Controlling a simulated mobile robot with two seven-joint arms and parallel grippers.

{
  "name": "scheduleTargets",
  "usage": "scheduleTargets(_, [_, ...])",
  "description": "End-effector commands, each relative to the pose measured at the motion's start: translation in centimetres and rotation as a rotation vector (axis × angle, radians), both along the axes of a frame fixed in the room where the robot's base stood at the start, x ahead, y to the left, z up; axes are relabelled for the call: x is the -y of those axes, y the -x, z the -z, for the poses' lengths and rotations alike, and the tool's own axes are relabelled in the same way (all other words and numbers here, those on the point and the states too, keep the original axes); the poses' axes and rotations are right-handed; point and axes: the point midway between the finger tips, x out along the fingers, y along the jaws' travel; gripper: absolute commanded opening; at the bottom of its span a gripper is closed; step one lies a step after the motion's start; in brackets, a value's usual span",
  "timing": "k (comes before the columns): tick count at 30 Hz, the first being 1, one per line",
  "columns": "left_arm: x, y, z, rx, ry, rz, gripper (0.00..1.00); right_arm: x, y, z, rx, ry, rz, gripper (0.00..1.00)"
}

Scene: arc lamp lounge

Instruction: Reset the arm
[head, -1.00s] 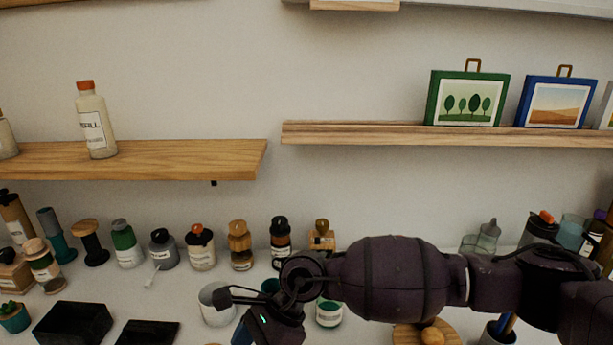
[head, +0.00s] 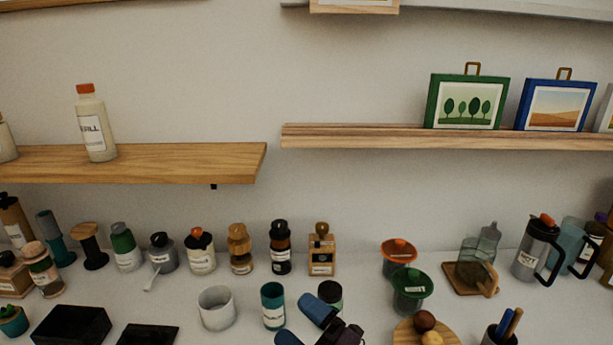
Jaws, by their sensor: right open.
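My right gripper (head: 303,323) shows at the bottom edge of the head view, a little right of the middle. Its two blue fingers are spread apart and nothing shows between them. The rest of my right arm shows only as a small dark part at the bottom edge. The gripper is low over the counter, in front of a dark jar (head: 330,293) and beside a teal cup (head: 272,306); I cannot tell whether it touches them. My left gripper is not in view.
Bottles and jars line the counter's back. A white cup (head: 216,308), a black box (head: 71,326), lidded cups (head: 412,290), a round wooden board (head: 405,336) and a steel jug (head: 537,248) stand around. Two wooden shelves (head: 190,163) (head: 350,138) hang above.

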Motion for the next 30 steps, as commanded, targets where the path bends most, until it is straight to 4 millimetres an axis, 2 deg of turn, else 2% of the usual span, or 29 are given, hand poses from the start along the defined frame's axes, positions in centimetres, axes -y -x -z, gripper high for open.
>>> scheduleTargets(1, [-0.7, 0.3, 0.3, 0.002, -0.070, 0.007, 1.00, 1.9, -0.2, 1.4, -0.100, -0.047, 0.059, 0.92])
scheduleTargets(4, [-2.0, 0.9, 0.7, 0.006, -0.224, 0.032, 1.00, 5.7, -0.5, 4.2, -0.295, -0.146, 0.177, 0.92])
scheduleTargets(8, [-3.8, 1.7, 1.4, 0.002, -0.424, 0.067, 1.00, 11.1, 0.3, 8.5, -0.542, -0.277, 0.331, 0.92])
scheduleTargets(13, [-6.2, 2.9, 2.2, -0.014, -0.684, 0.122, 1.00, 18.2, 3.6, 14.7, -0.846, -0.455, 0.538, 0.92])
scheduleTargets(18, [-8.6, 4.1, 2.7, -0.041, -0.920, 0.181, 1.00, 24.2, 9.0, 20.0, -1.103, -0.627, 0.730, 0.92])
scheduleTargets(21, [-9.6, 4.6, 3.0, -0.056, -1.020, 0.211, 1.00, 26.6, 11.8, 22.1, -1.206, -0.703, 0.813, 0.92])
scheduleTargets(24, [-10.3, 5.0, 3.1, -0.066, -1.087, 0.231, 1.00, 28.1, 13.9, 23.3, -1.270, -0.755, 0.869, 0.92])
scheduleTargets(30, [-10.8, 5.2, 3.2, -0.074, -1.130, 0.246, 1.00, 29.0, 15.2, 24.0, -1.311, -0.790, 0.902, 0.92])
